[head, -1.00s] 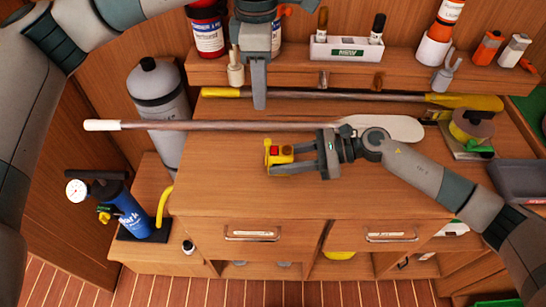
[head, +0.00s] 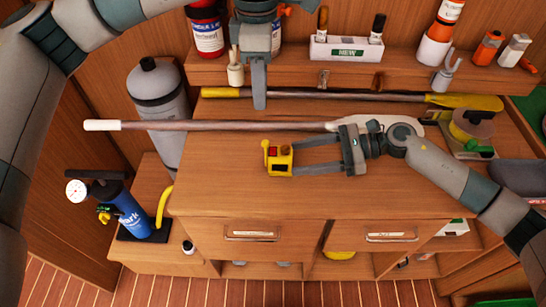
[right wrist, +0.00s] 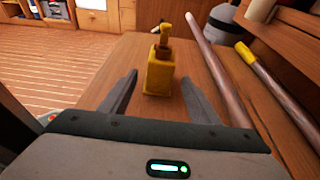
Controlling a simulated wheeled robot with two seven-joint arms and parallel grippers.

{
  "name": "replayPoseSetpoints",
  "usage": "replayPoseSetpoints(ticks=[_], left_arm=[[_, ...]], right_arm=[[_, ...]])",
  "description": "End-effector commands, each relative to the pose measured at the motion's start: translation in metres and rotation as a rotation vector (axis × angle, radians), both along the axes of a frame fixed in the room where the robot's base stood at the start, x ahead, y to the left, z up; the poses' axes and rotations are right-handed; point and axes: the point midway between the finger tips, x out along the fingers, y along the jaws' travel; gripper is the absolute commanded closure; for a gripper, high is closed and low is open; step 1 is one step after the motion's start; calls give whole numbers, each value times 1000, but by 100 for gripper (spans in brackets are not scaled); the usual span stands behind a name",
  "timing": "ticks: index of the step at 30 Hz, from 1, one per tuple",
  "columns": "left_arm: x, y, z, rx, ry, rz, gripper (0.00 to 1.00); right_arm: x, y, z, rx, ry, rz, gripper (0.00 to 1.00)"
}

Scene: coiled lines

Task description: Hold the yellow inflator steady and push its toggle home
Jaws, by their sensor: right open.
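The yellow inflator (head: 279,161) stands upright on the wooden worktop, left of its middle. It also shows in the right wrist view (right wrist: 159,74), where a narrow yellow part, perhaps the toggle (right wrist: 164,32), rises above its body. My right gripper (head: 294,158) is open, to the right of the inflator, with its fingers pointing at it. In the right wrist view the inflator is centred between the finger lines, around and beyond the tips, with no visible contact. My left gripper (head: 259,104) points down above and behind the inflator, apart from it. Its finger gap is hidden.
A long paddle (head: 210,126) lies across the worktop behind the inflator, and a yellow-ended pole (head: 330,95) lies farther back. A blue pump (head: 130,215) and a grey cylinder (head: 157,90) stand at left. The worktop's front is clear.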

Motion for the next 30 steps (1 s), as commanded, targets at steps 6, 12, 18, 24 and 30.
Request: replayPoseSetpoints(ticks=[6,12,18,24,30], left_arm=[[0,0,0,0,0,0,72],[0,0,0,0,0,0,72],[0,0,0,0,0,0,72],[0,0,0,0,0,0,72],[0,0,0,0,0,0,72]], right_arm=[[0,-37,10,-1,0,-1,44],[0,-55,16,-1,1,-1,44],[0,-59,17,0,0,0,44],[0,-59,17,0,0,0,44],[0,-58,17,-1,0,0,44]])
